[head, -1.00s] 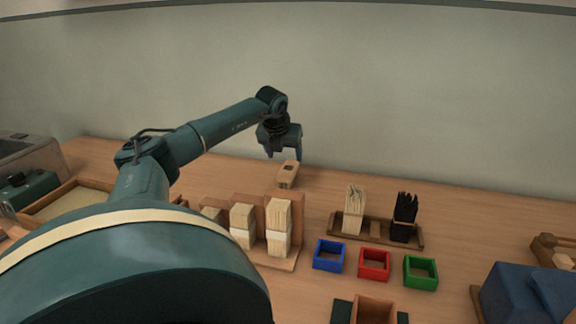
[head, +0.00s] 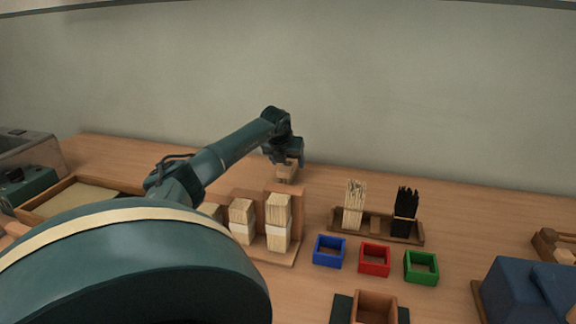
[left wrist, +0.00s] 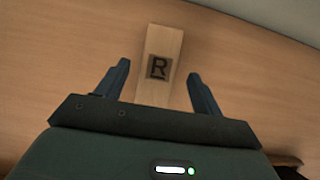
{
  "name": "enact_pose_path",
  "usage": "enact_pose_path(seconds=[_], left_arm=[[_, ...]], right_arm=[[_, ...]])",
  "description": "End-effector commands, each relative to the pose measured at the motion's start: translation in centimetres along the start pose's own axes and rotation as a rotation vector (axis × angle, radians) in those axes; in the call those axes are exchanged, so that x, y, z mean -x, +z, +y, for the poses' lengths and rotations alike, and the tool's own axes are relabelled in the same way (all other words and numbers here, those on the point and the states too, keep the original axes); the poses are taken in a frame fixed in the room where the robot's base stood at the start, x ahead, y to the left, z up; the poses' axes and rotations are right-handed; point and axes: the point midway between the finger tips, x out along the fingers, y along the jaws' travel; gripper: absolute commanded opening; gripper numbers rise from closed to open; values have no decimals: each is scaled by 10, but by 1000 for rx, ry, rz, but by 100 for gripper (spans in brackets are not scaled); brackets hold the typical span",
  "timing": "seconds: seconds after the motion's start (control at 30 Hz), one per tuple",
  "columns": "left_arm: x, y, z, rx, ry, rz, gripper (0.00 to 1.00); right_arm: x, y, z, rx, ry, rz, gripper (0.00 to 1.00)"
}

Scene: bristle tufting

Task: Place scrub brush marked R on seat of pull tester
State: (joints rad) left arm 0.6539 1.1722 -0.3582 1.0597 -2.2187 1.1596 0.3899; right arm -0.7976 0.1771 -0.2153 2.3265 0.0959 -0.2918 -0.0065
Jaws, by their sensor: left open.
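The scrub brush (head: 287,172) is a small pale wooden block on the far part of the bench, near the wall. In the left wrist view its top (left wrist: 160,66) carries a dark square with the letter R. My left gripper (left wrist: 158,72) is open, with one finger on each side of the block and gaps between. In the head view my left gripper (head: 285,161) is over the block and partly hides it. The bristle side is hidden. I cannot tell for certain which thing is the pull tester. My right gripper is not in view.
A wooden rack (head: 285,262) of pale bristle bundles stands nearer. A holder (head: 376,228) with pale and black bristles is to the right. Blue (head: 329,251), red (head: 374,259) and green (head: 421,267) trays stand before it. A blue machine (head: 530,290) is at the right.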

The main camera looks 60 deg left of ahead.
Motion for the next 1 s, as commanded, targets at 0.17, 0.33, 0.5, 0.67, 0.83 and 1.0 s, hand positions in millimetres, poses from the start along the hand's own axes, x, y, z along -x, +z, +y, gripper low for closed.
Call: enact_pose_path(seconds=[0.17,0.33,0.5,0.67,0.83,1.0], left_arm=[[-22,1,0,5,-3,2,67],[-41,2,1,5,-3,0,67],[-48,2,2,1,-1,1,67],[-48,2,2,-1,0,1,67],[-48,2,2,0,0,1,58],[-48,2,2,0,0,1,44]], right_arm=[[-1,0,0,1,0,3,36],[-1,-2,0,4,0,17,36],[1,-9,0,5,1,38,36],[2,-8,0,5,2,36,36],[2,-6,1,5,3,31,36],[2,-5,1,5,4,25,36]])
